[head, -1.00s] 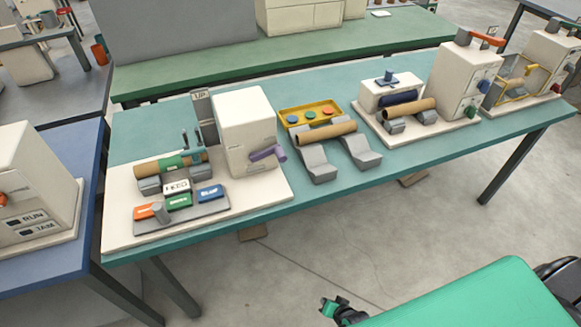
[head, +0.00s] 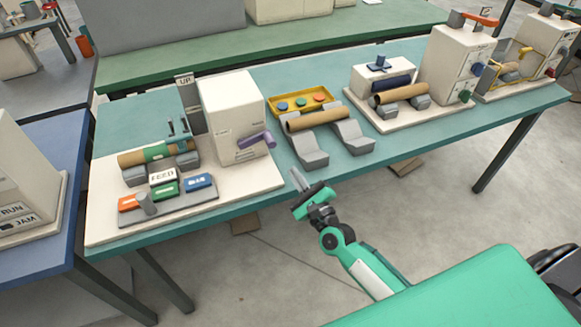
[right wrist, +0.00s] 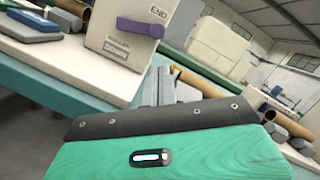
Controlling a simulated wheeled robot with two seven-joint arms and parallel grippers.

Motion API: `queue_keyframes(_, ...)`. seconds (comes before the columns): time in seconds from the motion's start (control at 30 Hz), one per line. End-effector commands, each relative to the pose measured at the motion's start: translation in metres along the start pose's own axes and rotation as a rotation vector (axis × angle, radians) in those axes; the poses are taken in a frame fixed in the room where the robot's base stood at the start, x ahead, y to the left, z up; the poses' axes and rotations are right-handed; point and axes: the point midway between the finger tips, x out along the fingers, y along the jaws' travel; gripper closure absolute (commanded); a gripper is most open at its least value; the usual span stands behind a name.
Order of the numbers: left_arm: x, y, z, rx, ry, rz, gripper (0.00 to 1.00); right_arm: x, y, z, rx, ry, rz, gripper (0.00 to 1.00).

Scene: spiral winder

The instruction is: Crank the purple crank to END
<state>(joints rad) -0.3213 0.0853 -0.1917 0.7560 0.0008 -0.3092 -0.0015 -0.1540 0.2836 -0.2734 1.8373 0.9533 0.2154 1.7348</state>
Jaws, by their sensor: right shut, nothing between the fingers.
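The purple crank (head: 255,140) is on the front right of a cream box (head: 230,110) on the left machine. In the right wrist view the crank (right wrist: 141,28) lies nearly level, its knob end to the right, below an END label (right wrist: 157,14) on the cream box (right wrist: 112,38). My right gripper (head: 297,178) is shut and empty, in front of the table edge, below and right of the crank and apart from it. Its fingers also show in the right wrist view (right wrist: 158,85). My left gripper is not in view.
A cardboard roll on grey cradles (head: 309,155) and a yellow tray (head: 290,90) stand right of the crank. Left of the box are a FEED sign (head: 163,176) and several coloured blocks. The table's front edge (head: 225,207) is near my arm.

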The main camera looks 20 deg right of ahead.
Motion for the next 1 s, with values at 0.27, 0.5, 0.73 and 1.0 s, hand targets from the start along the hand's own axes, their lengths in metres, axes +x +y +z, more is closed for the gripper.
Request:
queue_keyframes(0.27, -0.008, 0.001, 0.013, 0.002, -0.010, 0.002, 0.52, 0.047, -0.002, 0.002, -0.004, -0.001, -0.001, 1.00)
queue_keyframes(0.5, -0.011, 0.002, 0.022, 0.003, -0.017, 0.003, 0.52, 0.078, 0.000, 0.001, -0.005, 0.000, 0.001, 1.00)
queue_keyframes(0.73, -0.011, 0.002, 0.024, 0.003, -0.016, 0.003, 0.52, 0.088, 0.000, 0.000, -0.005, 0.001, 0.002, 1.00)
queue_keyframes(1.0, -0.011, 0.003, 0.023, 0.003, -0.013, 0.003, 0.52, 0.088, 0.001, 0.000, -0.005, 0.001, 0.002, 1.00)
